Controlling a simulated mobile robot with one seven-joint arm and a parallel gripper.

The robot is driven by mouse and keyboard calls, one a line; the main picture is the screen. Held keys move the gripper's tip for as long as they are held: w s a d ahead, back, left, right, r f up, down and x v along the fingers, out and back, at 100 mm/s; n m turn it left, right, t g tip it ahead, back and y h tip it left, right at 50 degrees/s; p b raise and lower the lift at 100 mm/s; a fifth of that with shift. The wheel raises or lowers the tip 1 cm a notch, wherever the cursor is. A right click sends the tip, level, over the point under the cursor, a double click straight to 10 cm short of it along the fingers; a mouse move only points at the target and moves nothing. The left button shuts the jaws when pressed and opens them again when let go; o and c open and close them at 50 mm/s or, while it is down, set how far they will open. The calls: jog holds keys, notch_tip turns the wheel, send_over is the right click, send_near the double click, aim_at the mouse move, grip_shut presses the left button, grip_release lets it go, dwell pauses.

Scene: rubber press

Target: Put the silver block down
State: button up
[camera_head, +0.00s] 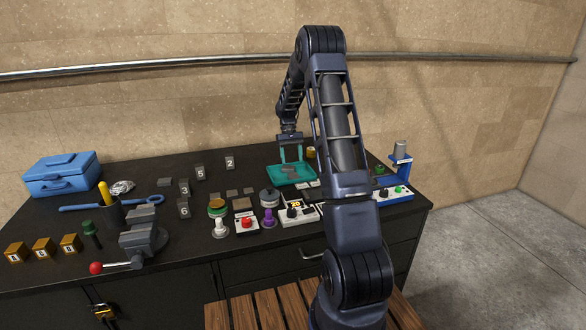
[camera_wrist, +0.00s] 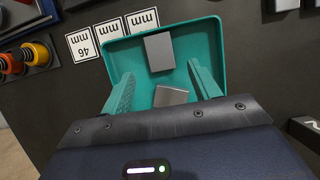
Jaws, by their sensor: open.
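A teal tray (camera_head: 274,178) sits on the black bench, and it also shows in the wrist view (camera_wrist: 213,38). Two silver-grey blocks lie in it. One block (camera_wrist: 159,52) lies near the tray's far side in the wrist view. The other block (camera_wrist: 171,96) lies between my fingers, with gaps to both, and its lower part is hidden by my gripper's body. In the head view the blocks (camera_head: 290,169) look small and dark. My gripper (camera_head: 291,158) points down over the tray with its teal fingers apart, holding nothing.
White cards (camera_wrist: 112,35) marked "mm" lie beside the tray. Black number tags (camera_head: 200,173) stand left of the tray.

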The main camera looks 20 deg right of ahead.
jog(key=s+a+r+t, duration=0.1)
jog(key=s+r, duration=0.2)
jog(key=r, duration=0.4)
jog(key=s+a+r+t, duration=0.1)
jog(key=s+r, duration=0.2)
jog(key=r, duration=0.5)
jog(key=s+a+r+t, duration=0.2)
jog(key=s+r, duration=0.6)
jog(key=s, duration=0.4)
jog(key=s+a+f+t, duration=0.1)
jog(key=s+t, duration=0.4)
jog(key=s, duration=2)
jog(key=shift+s+a, duration=0.2)
jog(key=shift+a, duration=0.15)
dwell(2.5)
